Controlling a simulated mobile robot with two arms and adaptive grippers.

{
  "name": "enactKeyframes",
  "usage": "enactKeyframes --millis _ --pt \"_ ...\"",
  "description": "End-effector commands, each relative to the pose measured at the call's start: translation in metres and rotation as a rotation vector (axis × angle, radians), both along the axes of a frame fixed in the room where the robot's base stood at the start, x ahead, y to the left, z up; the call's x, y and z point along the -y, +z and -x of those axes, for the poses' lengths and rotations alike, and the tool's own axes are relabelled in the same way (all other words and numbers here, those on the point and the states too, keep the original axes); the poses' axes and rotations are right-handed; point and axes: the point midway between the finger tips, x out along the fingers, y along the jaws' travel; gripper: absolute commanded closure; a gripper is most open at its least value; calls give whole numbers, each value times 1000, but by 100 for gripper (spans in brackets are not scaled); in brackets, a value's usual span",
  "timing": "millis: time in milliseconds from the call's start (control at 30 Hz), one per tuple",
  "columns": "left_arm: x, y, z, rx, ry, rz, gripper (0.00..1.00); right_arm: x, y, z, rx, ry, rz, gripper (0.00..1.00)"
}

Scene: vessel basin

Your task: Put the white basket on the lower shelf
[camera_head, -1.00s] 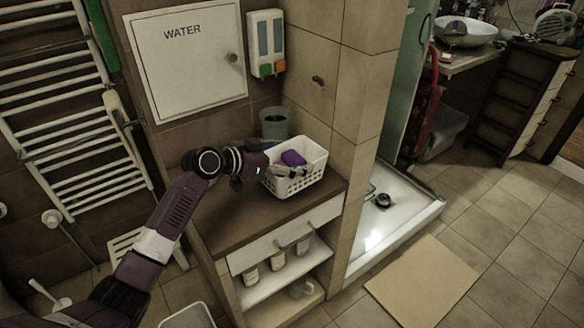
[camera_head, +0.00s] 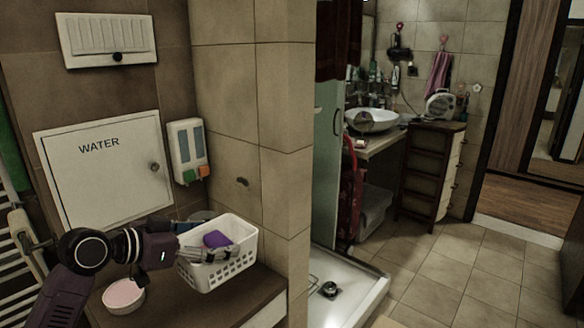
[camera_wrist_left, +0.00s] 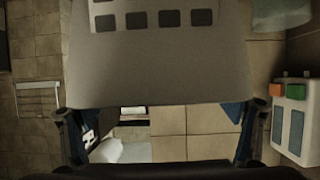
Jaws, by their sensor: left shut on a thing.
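The white basket (camera_head: 222,271) has slotted sides and holds a purple item (camera_head: 216,239). It is at the cabinet top by the tiled wall in the head view; I cannot tell whether it touches the top. My left gripper (camera_head: 205,252) is shut on the basket's near left rim. In the left wrist view the basket (camera_wrist_left: 160,70) shows as a large pale wall with square holes, between the fingers of my left gripper (camera_wrist_left: 160,150). The lower shelf is out of view now. My right gripper is not in view.
A dark cup (camera_head: 202,216) stands behind the basket. The tiled floor (camera_head: 450,265) at right is open.

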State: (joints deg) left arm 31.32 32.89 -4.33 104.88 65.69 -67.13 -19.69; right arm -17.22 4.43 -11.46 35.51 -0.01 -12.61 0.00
Motion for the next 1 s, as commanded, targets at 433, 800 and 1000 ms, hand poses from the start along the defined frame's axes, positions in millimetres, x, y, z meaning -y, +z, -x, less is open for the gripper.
enactKeyframes --millis 433,800,1000 --pt "0 -65 125 -3 -139 -1 38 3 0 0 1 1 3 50" --pt "7 -83 214 -1 -234 0 38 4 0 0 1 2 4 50" --pt "10 -84 233 2 -258 2 38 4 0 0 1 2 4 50"
